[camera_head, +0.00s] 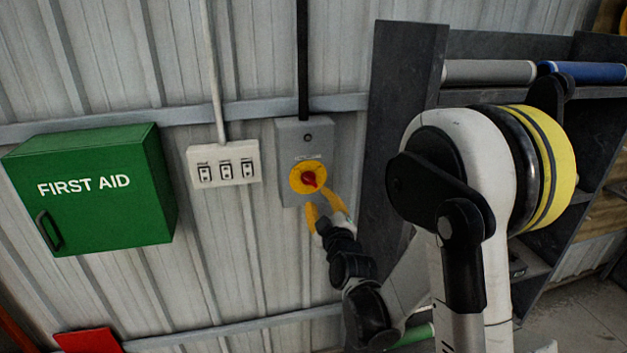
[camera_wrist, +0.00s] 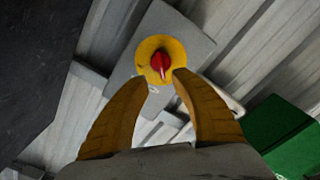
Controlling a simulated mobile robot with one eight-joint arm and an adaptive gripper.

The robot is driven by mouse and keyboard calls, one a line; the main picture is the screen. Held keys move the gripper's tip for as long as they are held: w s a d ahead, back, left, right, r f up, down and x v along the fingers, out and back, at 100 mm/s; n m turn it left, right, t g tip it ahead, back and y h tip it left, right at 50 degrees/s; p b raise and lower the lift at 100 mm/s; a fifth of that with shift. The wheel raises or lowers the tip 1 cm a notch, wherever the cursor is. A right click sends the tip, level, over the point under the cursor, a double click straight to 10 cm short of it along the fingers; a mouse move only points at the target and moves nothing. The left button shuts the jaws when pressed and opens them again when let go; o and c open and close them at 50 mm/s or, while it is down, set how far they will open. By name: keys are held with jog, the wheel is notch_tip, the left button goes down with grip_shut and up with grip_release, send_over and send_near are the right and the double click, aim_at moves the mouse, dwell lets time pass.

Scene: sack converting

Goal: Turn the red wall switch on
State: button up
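The red switch (camera_head: 309,178) is a rotary knob on a round yellow plate, fixed to a grey box (camera_head: 291,135) on the corrugated wall. It also shows in the wrist view (camera_wrist: 160,62), just beyond the fingertips, with a pale pointer mark on the knob. My gripper (camera_head: 327,203) has yellow fingers and is just below and right of the knob. In the wrist view my gripper (camera_wrist: 160,82) is open, with nothing between its fingers. The fingertips appear close to the yellow plate's lower edge; I cannot tell whether they touch it.
A white panel of several small switches (camera_head: 224,165) is left of the grey box. A green first aid box (camera_head: 92,190) juts out further left. A dark shelf unit (camera_head: 403,100) with rolls stands at right. A red object (camera_head: 88,341) is at lower left.

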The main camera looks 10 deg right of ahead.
aim_at(311, 182)
jog(key=w, duration=0.9)
jog(key=shift+w, duration=0.15)
grip_shut()
